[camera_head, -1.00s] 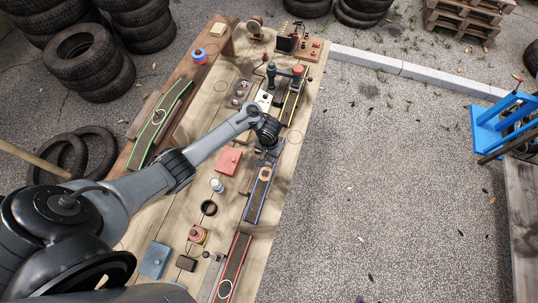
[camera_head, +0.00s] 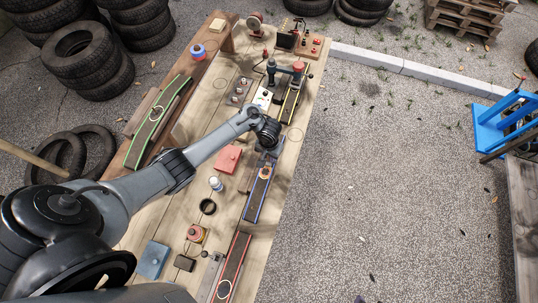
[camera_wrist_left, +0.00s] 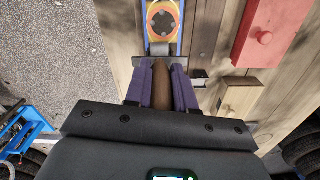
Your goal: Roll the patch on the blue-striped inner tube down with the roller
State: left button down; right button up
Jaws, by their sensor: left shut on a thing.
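The blue-striped inner tube (camera_head: 254,201) lies on the right side of the wooden bench. Its round orange patch (camera_head: 265,173) is near the tube's far end; in the left wrist view the patch (camera_wrist_left: 163,18) shows dark spots at its centre. My left gripper (camera_head: 268,147) is just beyond the patch. In the left wrist view my left gripper (camera_wrist_left: 161,92) is shut on the brown handle of the roller (camera_wrist_left: 161,80). The roller's grey head lies at the patch's near edge; whether it presses on it I cannot tell. My right gripper is not in view.
A red box (camera_head: 228,159) sits left of the blue-striped tube. A red-striped strip (camera_head: 233,265) lies nearer, a yellow-striped one (camera_head: 290,104) farther, and a green-striped one (camera_head: 157,122) to the left.

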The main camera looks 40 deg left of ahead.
pick_arm(q)
jog(key=shift+f, duration=0.3)
dwell(0.5)
jog(key=shift+s+d+r+p, duration=0.25)
jog(key=shift+s+p, duration=0.3)
jog(key=shift+p, duration=0.15)
jog(key=shift+s+d+f+p, duration=0.1)
jog(key=shift+s+d+p, duration=0.25)
jog(key=shift+s+p, duration=0.45)
jog(key=shift+s+d+p, duration=0.35)
jog(key=shift+s+p, duration=0.45)
jog(key=shift+s+d+f+p, duration=0.15)
jog(key=shift+s+d+p, duration=0.2)
jog(key=shift+s+p, duration=0.3)
jog(key=shift+s+f, duration=0.15)
jog(key=shift+s, duration=0.1)
jog(key=shift+w, duration=0.1)
